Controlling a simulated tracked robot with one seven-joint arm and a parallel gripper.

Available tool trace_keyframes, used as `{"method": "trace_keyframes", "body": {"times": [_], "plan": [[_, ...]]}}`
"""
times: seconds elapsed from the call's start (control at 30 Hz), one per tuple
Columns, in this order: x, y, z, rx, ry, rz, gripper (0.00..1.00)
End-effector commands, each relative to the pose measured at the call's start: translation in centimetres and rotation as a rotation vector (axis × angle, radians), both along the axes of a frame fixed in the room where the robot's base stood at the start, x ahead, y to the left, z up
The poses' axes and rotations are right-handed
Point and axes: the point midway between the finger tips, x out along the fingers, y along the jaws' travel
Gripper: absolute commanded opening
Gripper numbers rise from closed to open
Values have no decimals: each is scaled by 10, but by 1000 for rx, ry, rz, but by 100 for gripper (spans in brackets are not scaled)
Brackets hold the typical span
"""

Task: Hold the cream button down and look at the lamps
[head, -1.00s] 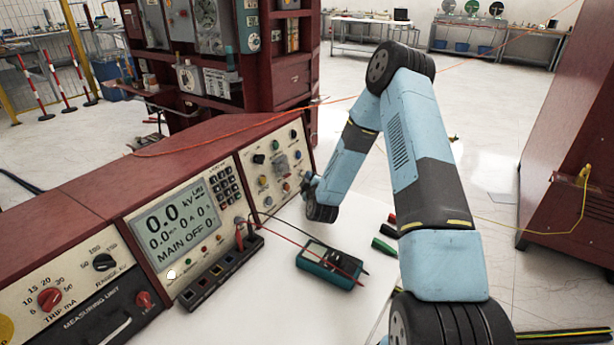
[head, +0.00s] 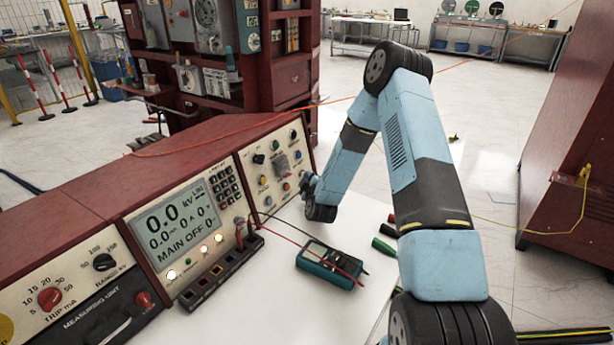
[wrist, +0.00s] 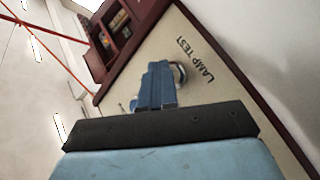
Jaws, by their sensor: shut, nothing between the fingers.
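In the wrist view my gripper (wrist: 157,75) is shut, with its blue fingers against or just in front of a round button with a metal rim (wrist: 181,73), beside the words LAMP TEST. The fingers hide most of the button, so its cream face and depth cannot be made out. In the head view my gripper (head: 306,187) is at the lower right edge of the right-hand panel (head: 262,158). Under the display, a whitish lamp (head: 171,275) and two warm lamps (head: 204,250) (head: 219,238) glow. A small green one (head: 188,262) sits between them.
The display (head: 178,222) reads 0.0 kV and MAIN OFF. A teal meter (head: 328,265) with red and black leads lies on the white tabletop (head: 270,310), near my arm. A dark red cabinet (head: 575,150) stands at the right.

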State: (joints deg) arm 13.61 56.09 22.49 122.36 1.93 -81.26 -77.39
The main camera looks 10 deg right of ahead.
Motion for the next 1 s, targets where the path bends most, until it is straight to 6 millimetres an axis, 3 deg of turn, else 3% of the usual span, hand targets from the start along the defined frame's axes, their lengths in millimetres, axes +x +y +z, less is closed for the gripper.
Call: {"method": "trace_keyframes", "body": {"times": [1.0], "plan": [[-12,-12,4,0,0,0,0]]}}
